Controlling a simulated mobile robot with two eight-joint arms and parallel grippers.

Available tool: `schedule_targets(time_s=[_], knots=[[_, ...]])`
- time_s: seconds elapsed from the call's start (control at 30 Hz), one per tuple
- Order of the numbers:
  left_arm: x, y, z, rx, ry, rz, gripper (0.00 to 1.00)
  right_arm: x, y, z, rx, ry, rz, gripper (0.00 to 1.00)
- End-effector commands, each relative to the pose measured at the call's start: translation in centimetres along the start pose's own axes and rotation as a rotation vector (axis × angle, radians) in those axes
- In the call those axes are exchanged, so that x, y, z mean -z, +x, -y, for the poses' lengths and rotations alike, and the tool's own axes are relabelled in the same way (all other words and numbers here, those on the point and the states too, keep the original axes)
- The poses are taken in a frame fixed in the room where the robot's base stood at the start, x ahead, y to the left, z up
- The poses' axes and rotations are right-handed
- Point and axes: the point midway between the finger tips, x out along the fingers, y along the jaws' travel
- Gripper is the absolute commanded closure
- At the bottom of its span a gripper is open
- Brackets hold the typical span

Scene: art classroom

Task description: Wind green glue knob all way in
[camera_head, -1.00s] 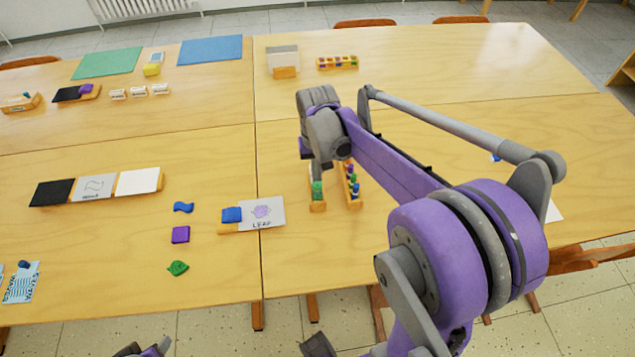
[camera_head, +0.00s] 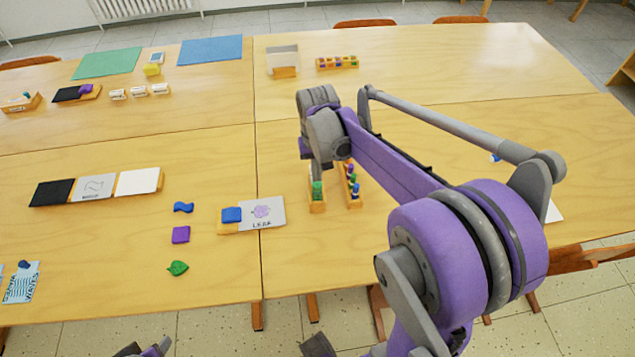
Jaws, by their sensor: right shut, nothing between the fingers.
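A green glue piece with its knob (camera_head: 317,191) stands upright in a small wooden holder (camera_head: 317,208) near the middle of the table. My right gripper (camera_head: 317,178) comes down from above, with its tip right over the green knob. It is shut with nothing between its fingers. Whether it touches the knob I cannot tell, as the gripper and wrist hide the top. My left gripper is not seen; only small grey and purple parts of me show at the bottom edge.
Beside it on the right is a second wooden rack (camera_head: 353,202) with several coloured pieces. A leaf card (camera_head: 270,213) with a blue block (camera_head: 232,214) lies to the left. A purple block (camera_head: 181,235) and a green leaf (camera_head: 177,268) lie further left.

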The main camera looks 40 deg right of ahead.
Motion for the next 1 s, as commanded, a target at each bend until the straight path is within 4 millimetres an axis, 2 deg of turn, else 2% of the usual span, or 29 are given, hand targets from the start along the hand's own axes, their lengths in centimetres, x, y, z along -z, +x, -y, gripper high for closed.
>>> schedule_targets(time_s=[1.0], knots=[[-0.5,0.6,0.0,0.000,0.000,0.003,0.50,0.0,1.0,0.0,0.000,0.000,0.000,1.00]])
